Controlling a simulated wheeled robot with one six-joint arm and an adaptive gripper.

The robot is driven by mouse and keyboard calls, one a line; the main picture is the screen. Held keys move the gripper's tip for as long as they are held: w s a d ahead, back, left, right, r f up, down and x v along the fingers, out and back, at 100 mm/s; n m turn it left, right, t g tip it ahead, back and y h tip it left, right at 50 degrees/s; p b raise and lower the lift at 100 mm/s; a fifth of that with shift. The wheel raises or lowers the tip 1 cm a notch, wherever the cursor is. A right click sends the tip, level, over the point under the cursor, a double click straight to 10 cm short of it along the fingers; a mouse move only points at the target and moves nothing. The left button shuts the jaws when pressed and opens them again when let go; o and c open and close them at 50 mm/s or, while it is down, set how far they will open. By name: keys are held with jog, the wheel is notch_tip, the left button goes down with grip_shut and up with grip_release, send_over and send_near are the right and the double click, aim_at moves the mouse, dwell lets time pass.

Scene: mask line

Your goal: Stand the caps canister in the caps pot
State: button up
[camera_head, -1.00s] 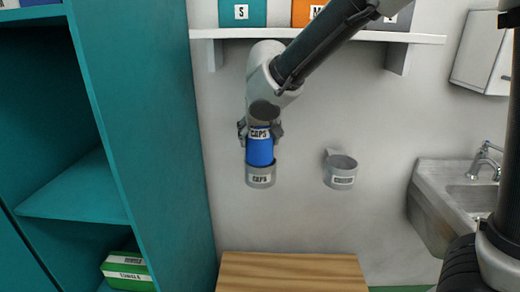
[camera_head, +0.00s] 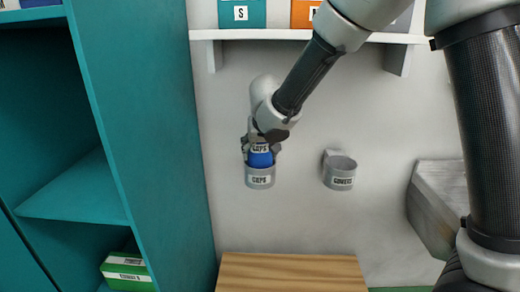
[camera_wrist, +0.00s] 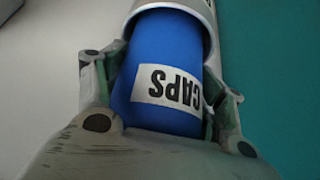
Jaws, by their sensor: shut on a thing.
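The blue caps canister (camera_head: 260,159) with its white CAPS label is upright, its lower end inside the grey caps pot (camera_head: 260,182) on the wall. My gripper (camera_head: 262,146) is shut on the upper part of the canister, just above the pot rim. In the wrist view the canister (camera_wrist: 170,65) lies between the two fingers, and the pot (camera_wrist: 212,30) surrounds its far end. The canister's bottom is hidden inside the pot, so I cannot tell whether it rests on the pot's floor.
A second grey pot (camera_head: 340,173), labelled COVERS, hangs to the right and looks empty. A white shelf (camera_head: 300,35) with boxes is above. A teal cabinet (camera_head: 150,130) stands left, a wooden surface (camera_head: 290,272) below, and a sink (camera_head: 437,200) right.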

jog(key=shift+f, duration=0.55)
jog(key=o, duration=1.1)
jog(key=shift+r, duration=0.1)
